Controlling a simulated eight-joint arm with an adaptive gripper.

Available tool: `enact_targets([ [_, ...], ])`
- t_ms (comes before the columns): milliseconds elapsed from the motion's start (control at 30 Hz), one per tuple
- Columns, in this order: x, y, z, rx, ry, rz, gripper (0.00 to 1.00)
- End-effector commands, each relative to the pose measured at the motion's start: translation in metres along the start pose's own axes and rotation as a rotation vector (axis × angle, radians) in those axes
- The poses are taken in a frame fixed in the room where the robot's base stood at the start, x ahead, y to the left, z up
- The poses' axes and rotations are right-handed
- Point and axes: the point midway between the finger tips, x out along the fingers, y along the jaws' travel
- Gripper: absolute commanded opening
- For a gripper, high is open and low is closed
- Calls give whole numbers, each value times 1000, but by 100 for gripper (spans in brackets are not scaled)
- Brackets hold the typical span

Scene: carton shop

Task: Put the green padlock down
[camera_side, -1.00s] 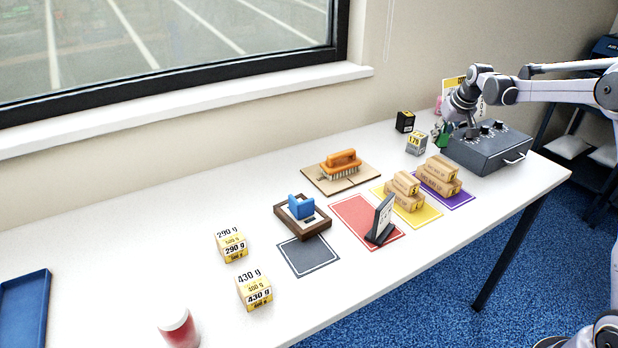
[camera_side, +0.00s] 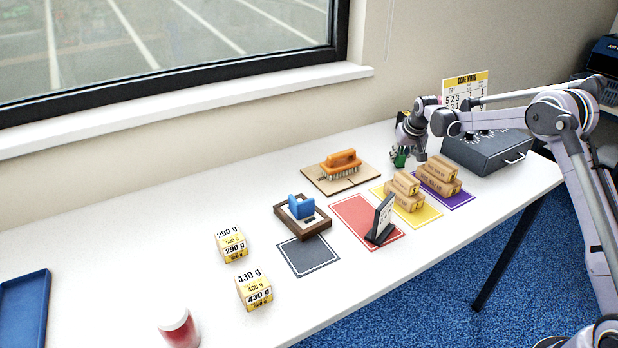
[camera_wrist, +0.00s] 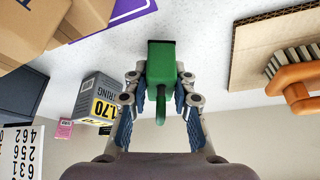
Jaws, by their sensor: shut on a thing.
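The green padlock (camera_wrist: 160,66) is between the fingers of my gripper (camera_wrist: 160,100) in the wrist view, with its green shackle pointing toward the palm. My gripper is shut on it. In the side view the padlock (camera_side: 400,157) shows as a small green shape under my gripper (camera_side: 401,150), above the white table behind the stacked cartons. From these views I cannot tell whether the padlock touches the table.
Cartons (camera_side: 438,175) stand on purple and yellow mats in front of my gripper. A dark control box (camera_side: 485,150) is to the right. An orange brush (camera_side: 341,163) lies on a cardboard sheet to the left. Bare table lies between brush and gripper.

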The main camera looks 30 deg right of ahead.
Motion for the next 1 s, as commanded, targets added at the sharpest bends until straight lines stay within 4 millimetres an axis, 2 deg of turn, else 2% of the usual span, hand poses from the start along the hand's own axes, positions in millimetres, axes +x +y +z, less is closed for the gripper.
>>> enact_targets([
  [100,9,0,4,0,1,0,0],
  [467,12,0,5,0,1,0,0],
  [500,12,0,6,0,0,0,36],
  [533,12,0,6,0,0,0,45],
  [567,12,0,6,0,0,0,47],
  [867,11,0,5,0,0,0,47],
  [1000,2,0,4,0,0,0,47],
])
